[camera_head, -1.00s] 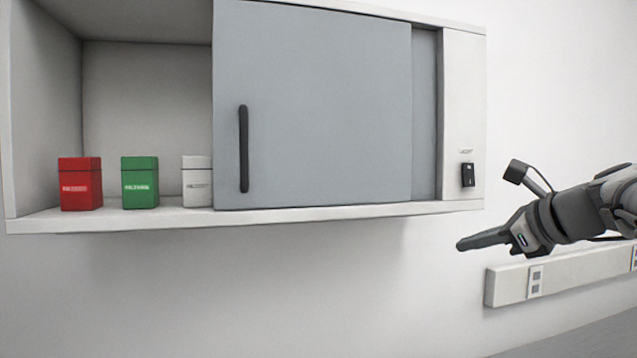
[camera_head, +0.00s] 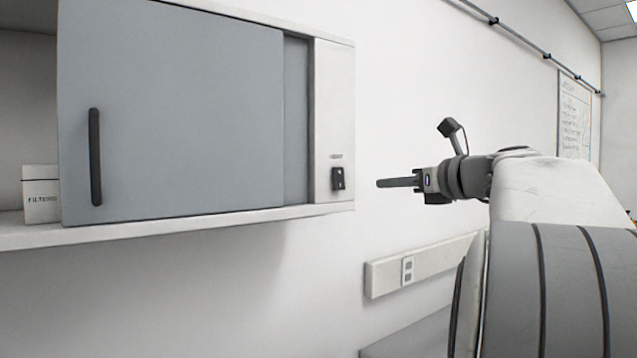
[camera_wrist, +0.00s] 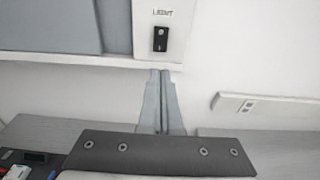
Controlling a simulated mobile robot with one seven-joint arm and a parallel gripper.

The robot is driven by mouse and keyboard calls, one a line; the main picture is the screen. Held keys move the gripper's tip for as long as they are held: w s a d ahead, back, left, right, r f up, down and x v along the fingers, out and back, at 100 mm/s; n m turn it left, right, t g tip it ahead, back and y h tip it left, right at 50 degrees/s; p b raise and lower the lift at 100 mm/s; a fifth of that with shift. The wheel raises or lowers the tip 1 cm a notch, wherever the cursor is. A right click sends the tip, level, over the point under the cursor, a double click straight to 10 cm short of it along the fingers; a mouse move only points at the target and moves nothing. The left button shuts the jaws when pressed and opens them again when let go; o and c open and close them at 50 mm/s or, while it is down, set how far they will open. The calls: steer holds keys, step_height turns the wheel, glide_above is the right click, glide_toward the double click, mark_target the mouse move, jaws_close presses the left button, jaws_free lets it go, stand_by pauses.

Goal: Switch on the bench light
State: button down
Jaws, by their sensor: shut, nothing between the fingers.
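The light switch (camera_head: 338,178) is a small black rocker on the white panel at the right end of the wall cabinet, under a small label. In the wrist view the switch (camera_wrist: 160,38) sits under a label reading "LIGHT", above and ahead of the fingertips. My gripper (camera_head: 379,183) is shut and empty. In the head view it points left, at about the switch's height, with its tips a little to the right of the cabinet's right edge. In the wrist view the closed fingers (camera_wrist: 160,72) reach up to the cabinet's lower edge, apart from the switch.
The cabinet's grey sliding door (camera_head: 180,110) has a dark vertical handle (camera_head: 95,157). A white filters box (camera_head: 40,194) stands on the shelf at left. A socket rail (camera_head: 385,278) runs along the wall below my gripper. A benchtop (camera_wrist: 40,132) lies below.

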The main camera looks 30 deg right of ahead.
mark_target(340, 187)
steer(key=w, duration=0.4)
steer(key=w+a+f+p, duration=0.1)
steer(key=w, duration=0.3)
steer(key=w+p, duration=0.1)
steer(key=w, duration=0.2)
steer(key=shift+w+a+f, duration=0.25)
steer(key=shift+w+a, duration=0.1)
steer(key=shift+w, duration=0.05)
